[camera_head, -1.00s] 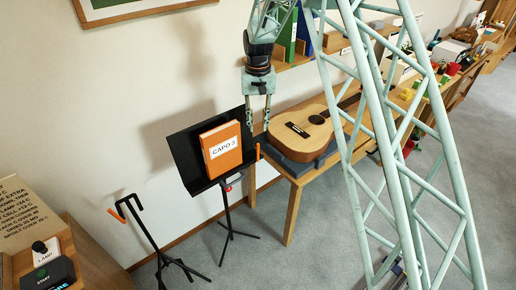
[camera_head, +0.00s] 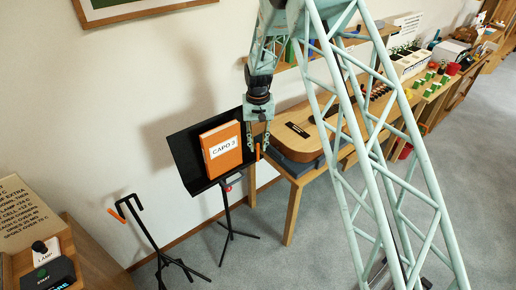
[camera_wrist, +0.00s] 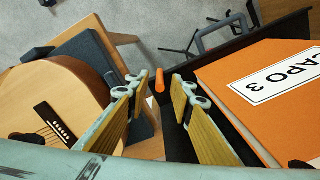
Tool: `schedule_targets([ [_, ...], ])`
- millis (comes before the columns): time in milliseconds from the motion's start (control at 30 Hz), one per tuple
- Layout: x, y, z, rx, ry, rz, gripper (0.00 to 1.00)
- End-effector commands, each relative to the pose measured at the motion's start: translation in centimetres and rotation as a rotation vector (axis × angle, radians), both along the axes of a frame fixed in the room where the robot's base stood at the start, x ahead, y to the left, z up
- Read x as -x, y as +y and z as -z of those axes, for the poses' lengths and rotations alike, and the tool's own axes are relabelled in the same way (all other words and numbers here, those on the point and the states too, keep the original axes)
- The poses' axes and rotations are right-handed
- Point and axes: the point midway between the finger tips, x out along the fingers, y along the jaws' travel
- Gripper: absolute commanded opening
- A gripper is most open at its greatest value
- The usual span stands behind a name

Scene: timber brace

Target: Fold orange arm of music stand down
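The black music stand (camera_head: 181,146) stands left of the table with an orange book labelled CAPO 3 (camera_head: 221,149) on its desk. The small orange arm (camera_head: 257,152) sticks upright at the desk's right edge. My gripper (camera_head: 258,144) is just above this arm, pointing down. In the wrist view the orange arm (camera_wrist: 159,80) shows in the gap between the two open fingertips, with visible space on both sides. Whether the fingers reach down around it is hard to tell. The book (camera_wrist: 270,95) is to the right of the fingers there.
A guitar (camera_head: 300,130) lies on a dark grey support on the wooden table (camera_head: 292,205), close to my gripper's right. A black stand with an orange hook tip (camera_head: 117,214) is at lower left.

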Motion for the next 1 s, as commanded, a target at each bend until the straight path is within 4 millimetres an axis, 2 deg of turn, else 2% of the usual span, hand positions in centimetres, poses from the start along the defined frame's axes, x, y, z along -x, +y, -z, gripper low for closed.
schedule_targets([
  [233, 0.0, 0.0, 1.5, 0.0, 0.0, 0.0, 0.21],
  [633, 0.0, 0.0, 1.8, 0.0, 0.0, 0.0, 0.21],
  [867, 0.0, 0.0, 1.8, 0.0, 0.0, 0.0, 0.01],
  [1000, 0.0, 0.0, 1.8, 0.0, 0.0, 0.0, 0.0],
])
